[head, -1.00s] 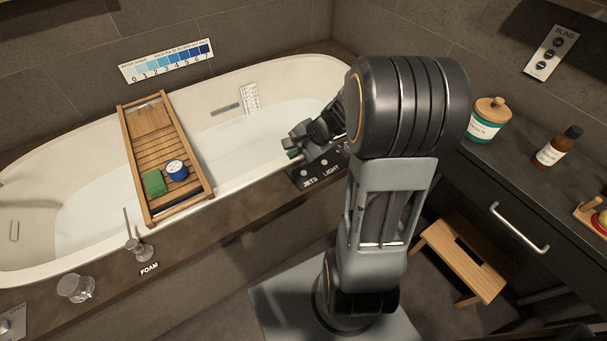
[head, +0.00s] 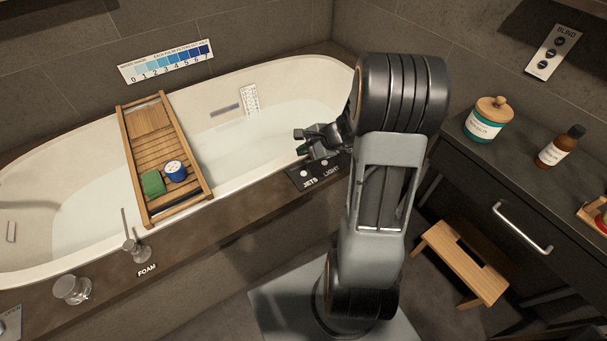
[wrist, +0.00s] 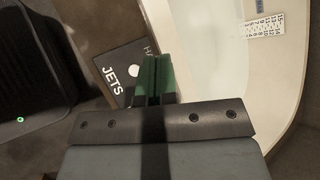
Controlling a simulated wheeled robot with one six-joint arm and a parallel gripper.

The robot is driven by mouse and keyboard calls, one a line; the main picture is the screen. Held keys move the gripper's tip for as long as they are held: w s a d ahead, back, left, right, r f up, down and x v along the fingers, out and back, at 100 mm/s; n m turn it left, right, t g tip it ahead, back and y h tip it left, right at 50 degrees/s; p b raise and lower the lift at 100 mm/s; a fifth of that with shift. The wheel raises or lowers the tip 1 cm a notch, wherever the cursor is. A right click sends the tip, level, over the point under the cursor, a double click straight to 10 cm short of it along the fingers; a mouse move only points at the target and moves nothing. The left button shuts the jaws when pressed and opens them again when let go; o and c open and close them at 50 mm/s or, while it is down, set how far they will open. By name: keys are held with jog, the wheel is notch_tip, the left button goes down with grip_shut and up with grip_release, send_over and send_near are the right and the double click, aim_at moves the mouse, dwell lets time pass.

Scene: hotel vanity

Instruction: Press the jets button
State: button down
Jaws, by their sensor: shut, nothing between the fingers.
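The jets button (head: 304,173) is a small pale round button on a dark panel (head: 296,181) on the tub's near rim, just behind the word JETS. In the wrist view the jets button (wrist: 132,71) shows beside the JETS lettering, left of the green fingers. My gripper (head: 300,142) is above and behind the panel in the head view, apparently over the tub's edge. In the wrist view my gripper (wrist: 154,62) has its green fingers together and empty. They partly cover the panel, and I see no contact with the button.
A metal foam spout (head: 135,245) stands on the near ledge.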

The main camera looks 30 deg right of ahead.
aim_at(304, 175)
jog(key=shift+f+b, duration=3.1)
jog(key=shift+f, duration=0.9)
jog(key=shift+f, duration=0.15)
jog(key=shift+f+b, duration=0.25)
jog(key=shift+b, duration=0.2)
jog(key=shift+f+b, duration=0.3)
jog(key=shift+b, duration=0.05)
jog(key=shift+r+p, duration=0.6)
jog(key=shift+r, duration=0.15)
notch_tip(304, 175, up, 5)
jog(key=p, duration=0.4)
